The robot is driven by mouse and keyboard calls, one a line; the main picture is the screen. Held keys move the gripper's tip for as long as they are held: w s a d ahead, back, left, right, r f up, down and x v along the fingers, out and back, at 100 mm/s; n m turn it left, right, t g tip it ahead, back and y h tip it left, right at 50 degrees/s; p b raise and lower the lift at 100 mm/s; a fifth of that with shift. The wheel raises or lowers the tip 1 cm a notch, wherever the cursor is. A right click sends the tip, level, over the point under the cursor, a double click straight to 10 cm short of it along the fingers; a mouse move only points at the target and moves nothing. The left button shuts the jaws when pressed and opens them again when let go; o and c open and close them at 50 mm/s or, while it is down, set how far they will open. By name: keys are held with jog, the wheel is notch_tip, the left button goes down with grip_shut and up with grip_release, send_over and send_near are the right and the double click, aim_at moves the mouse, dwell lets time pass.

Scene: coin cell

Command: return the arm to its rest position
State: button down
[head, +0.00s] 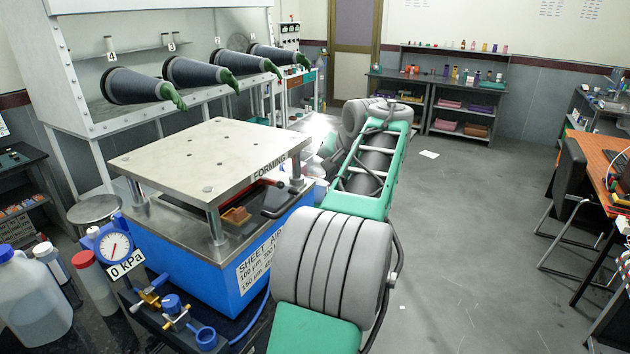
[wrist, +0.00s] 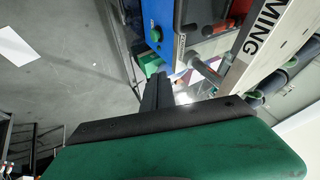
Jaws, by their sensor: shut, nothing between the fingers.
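My arm (head: 372,170), green and grey, reaches forward from the bottom middle of the head view, along the right side of the forming press (head: 200,155). My gripper is hidden behind the arm there. In the wrist view my gripper (wrist: 160,80) shows as two dark fingers, shut together with nothing visible between them. The fingers extend beyond the green gripper body. The blue side of the press, with a green button (wrist: 155,35), lies past the fingertips. I cannot tell how far apart they are.
The press's lever (head: 275,208) sticks out on its right side, close to my arm. A glovebox (head: 150,60) stands behind. A pressure gauge (head: 113,247) and bottles (head: 33,300) are at the left. The floor (head: 470,240) to the right is open, up to an orange-topped desk (head: 600,155).

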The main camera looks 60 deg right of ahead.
jog(key=s+a+f+n+g+y, duration=0.15)
jog(key=s+a+f, duration=0.3)
jog(key=f, duration=0.45)
jog(key=s+a+f+n+g+y, duration=0.15)
jog(key=s+a+f, duration=0.3)
jog(key=f, duration=0.45)
jog(key=w+a+f+n+g, duration=0.1)
jog(key=w+a+n, duration=0.2)
jog(key=a, duration=1)
jog(key=w+a+f+n+g, duration=0.15)
jog(key=w+a, duration=0.25)
jog(key=a, duration=0.9)
jog(key=w+a+r+n+t, duration=0.1)
jog(key=w+a+r+n, duration=0.1)
jog(key=a, duration=0.4)
jog(key=w+a+r+n+t+y, duration=0.1)
jog(key=w+a+n, duration=0.1)
jog(key=a+n, duration=0.2)
jog(key=w+a+r+n+t, duration=0.1)
jog(key=w+a+r+n, duration=0.1)
jog(key=a, duration=0.7)
jog(key=shift+w+a+r+n+t+y, duration=0.25)
jog(key=shift+r+n+t+y, duration=0.1)
jog(key=shift+n, duration=0.3)
